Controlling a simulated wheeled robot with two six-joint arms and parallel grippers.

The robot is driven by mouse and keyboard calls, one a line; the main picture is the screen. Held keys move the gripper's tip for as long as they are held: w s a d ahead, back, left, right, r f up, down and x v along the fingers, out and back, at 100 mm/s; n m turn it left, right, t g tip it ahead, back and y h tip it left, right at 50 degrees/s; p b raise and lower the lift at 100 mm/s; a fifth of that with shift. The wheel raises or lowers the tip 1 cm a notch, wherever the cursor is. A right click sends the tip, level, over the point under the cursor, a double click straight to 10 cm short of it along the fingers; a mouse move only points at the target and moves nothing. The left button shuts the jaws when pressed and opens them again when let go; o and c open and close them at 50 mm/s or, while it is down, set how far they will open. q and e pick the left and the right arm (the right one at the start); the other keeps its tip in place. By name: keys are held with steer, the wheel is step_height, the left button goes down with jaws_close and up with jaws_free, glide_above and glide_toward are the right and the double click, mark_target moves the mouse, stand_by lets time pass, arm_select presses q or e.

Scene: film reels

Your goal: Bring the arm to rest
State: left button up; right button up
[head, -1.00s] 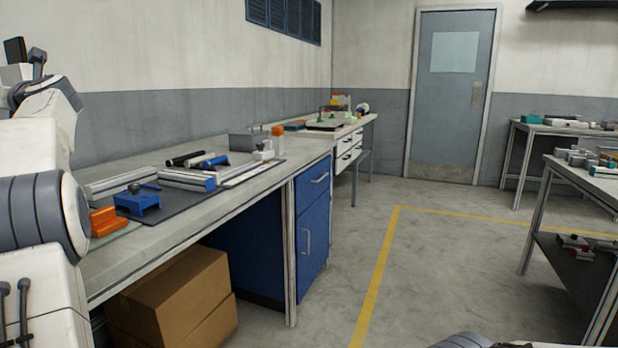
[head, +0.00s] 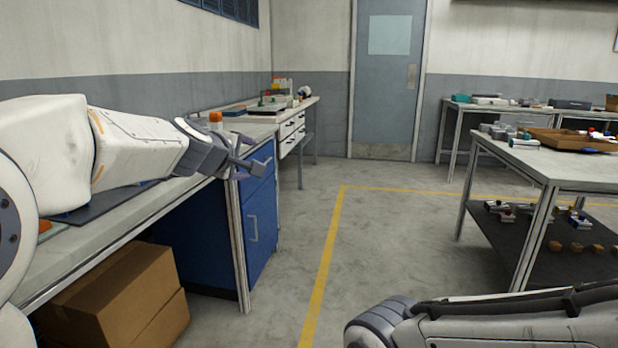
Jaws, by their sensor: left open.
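My left arm (head: 135,140) reaches in from the left, stretched out over the workbench. Its gripper (head: 246,160) is open, with nothing visible between the fingers, and shows in front of the bench's right end and the blue cabinet. My right arm (head: 500,318) lies low across the bottom right corner; its gripper is out of the picture.
The long workbench (head: 165,205) runs along the left, with a blue cabinet (head: 262,222) and a cardboard box (head: 115,300) beneath. A table (head: 575,170) with a wooden tray (head: 570,141) stands at right. The middle floor (head: 385,235) is clear; a door is behind.

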arm_select(q)
steer(key=s+d+f+m+g+h, duration=0.3)
steer(key=s+d+f+m+g, duration=0.4)
steer(key=s+d+f+m, duration=0.7)
steer(key=s+a+f+m+g+y, duration=0.2)
steer(key=s+f+m+g, duration=0.3)
steer(key=s, duration=0.9)
steer(key=s+a+f+m+g+y, duration=0.2)
steer(key=s+f, duration=0.5)
steer(key=s, duration=0.6)
step_height(320, 180, up, 32)
steer(key=p, duration=3.2)
steer(key=shift+a, duration=0.25)
